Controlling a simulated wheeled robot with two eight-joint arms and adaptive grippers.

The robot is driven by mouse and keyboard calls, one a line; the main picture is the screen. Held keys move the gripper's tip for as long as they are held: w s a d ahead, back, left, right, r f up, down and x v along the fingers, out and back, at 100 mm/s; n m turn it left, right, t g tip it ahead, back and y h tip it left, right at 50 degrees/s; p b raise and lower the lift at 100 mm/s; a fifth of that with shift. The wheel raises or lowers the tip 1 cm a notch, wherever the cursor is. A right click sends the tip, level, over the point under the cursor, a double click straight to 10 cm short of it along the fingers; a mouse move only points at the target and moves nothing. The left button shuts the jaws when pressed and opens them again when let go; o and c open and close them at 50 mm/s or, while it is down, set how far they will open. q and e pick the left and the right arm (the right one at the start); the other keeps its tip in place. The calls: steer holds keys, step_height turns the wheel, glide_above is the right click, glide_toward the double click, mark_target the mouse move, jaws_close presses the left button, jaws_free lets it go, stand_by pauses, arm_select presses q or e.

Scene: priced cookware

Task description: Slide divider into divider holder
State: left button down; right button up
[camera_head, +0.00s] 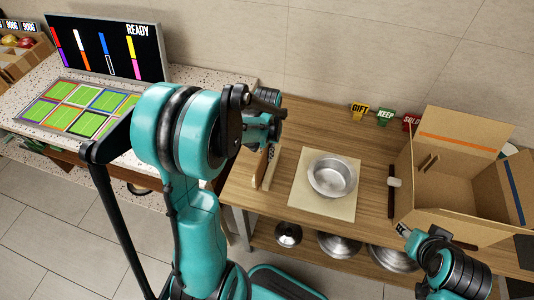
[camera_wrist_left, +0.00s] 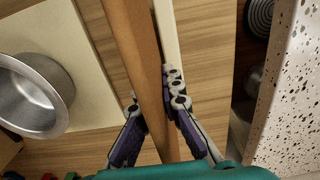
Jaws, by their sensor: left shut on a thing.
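A brown wooden board, which looks like the divider (camera_wrist_left: 142,62), runs between the fingers of my left gripper (camera_wrist_left: 154,100) in the left wrist view. The gripper is shut on it. In the head view the board (camera_head: 257,167) shows at the left end of the wooden table, partly behind my arm, and the fingertips are hidden there. A pale strip (camera_wrist_left: 167,32), perhaps the divider holder, lies right beside the board; it also shows in the head view (camera_head: 271,168). I cannot tell whether the board sits in it. My right gripper (camera_head: 403,230) is by the cardboard box, its fingers unclear.
A metal bowl (camera_head: 332,178) stands on a pale square mat (camera_head: 312,213). An open cardboard box (camera_head: 455,200) fills the table's right side, with a dark bar (camera_head: 391,191) beside it. GIFT (camera_head: 359,112), KEEP and SOLD tags stand behind. A speckled counter (camera_head: 215,87) adjoins on the left.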

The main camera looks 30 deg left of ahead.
arm_select(q)
steer(key=shift+d+f, duration=0.1)
stand_by(0.4)
steer(key=shift+f+b, duration=1.05)
steer(key=shift+f, duration=0.1)
stand_by(0.7)
steer(key=shift+r, duration=0.1)
steer(key=shift+r+p, duration=0.95)
steer(key=shift+r, duration=0.25)
steer(key=shift+a+f, duration=0.15)
steer(key=shift+a, duration=0.05)
steer(key=shift+f+b, duration=1.25)
steer(key=shift+r, duration=0.1)
